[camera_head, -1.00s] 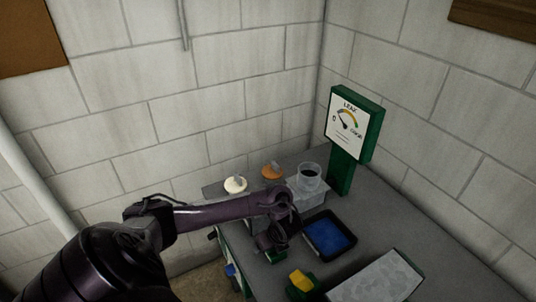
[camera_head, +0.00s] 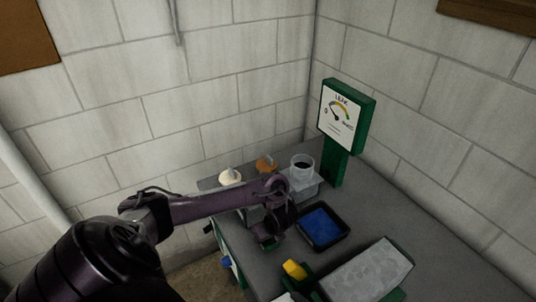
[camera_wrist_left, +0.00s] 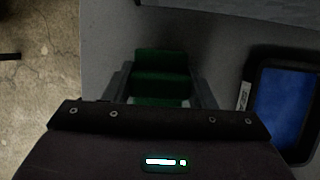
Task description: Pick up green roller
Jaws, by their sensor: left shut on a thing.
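The green roller (camera_wrist_left: 160,75) lies between the two fingers of my left gripper (camera_wrist_left: 160,88) in the left wrist view, above or on the grey bench top; I cannot tell whether it touches the surface. In the head view my left gripper (camera_head: 268,238) points down near the bench's left edge, left of the blue tray. It is shut on the green roller, of which only a small dark green part (camera_head: 269,243) shows beneath the fingers. My right gripper is not in view.
A black tray with a blue inside (camera_head: 322,227) sits right of my left gripper. A clear cup (camera_head: 302,168), an orange item (camera_head: 266,164) and a cream item (camera_head: 230,177) stand behind. A green gauge stand (camera_head: 345,125), a yellow item (camera_head: 294,269) and a grey slab (camera_head: 368,270) are nearby.

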